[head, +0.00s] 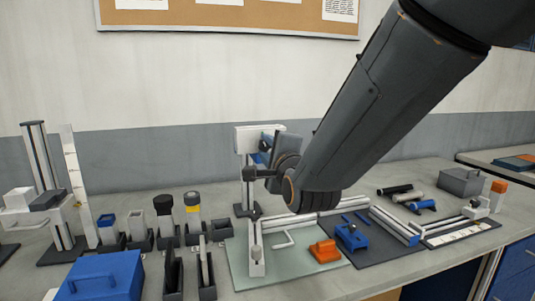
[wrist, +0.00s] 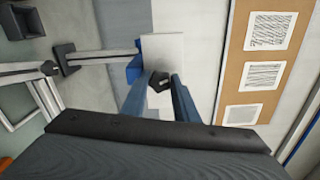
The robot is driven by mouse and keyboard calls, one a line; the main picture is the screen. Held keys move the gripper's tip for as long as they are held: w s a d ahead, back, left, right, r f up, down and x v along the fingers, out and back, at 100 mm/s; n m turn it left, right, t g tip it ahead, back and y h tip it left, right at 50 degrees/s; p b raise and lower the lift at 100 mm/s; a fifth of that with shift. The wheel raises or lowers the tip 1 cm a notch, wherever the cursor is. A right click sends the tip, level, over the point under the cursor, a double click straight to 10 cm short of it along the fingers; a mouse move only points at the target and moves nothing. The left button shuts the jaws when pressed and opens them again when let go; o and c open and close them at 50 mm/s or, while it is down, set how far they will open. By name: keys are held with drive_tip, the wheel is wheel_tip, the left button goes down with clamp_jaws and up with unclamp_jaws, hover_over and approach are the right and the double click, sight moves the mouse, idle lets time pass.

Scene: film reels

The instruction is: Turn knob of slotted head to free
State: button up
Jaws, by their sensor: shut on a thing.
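The slotted head (head: 245,134) is a pale block at the top of an upright post (head: 247,190), with a blue part at its side. In the wrist view the head (wrist: 167,55) shows as a pale plate beside a blue block (wrist: 134,68). A black faceted knob (wrist: 158,84) sits in front of the plate. My gripper (wrist: 161,88) has its two blue-grey fingers on either side of the knob and is shut on it. In the head view my gripper (head: 272,148) is at the head, and my wrist hides the knob. The slot itself cannot be made out.
A pale green mat (head: 240,268) with white rails and an orange block (head: 324,251) lies below my arm. A blue clamp-like part (head: 351,237) is to the right. Several holders and a blue box (head: 102,278) stand to the left. The wall is close behind.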

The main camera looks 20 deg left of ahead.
drive_tip(key=n+b, duration=0.1)
drive_tip(key=n, duration=0.2)
drive_tip(key=shift+f+n+b, duration=0.1)
drive_tip(key=shift+n+b, duration=0.3)
drive_tip(key=n+b, duration=0.1)
drive_tip(key=n, duration=0.2)
drive_tip(key=shift+n, duration=0.3)
drive_tip(key=n+b, duration=0.1)
drive_tip(key=n, duration=0.2)
drive_tip(key=shift+n, duration=0.4)
drive_tip(key=n, duration=0.4)
drive_tip(key=shift+b, duration=0.4)
drive_tip(key=n, duration=0.8)
drive_tip(key=shift+d, duration=0.1)
drive_tip(key=n+p, duration=0.1)
drive_tip(key=n, duration=0.4)
drive_tip(key=shift+n, duration=1.7)
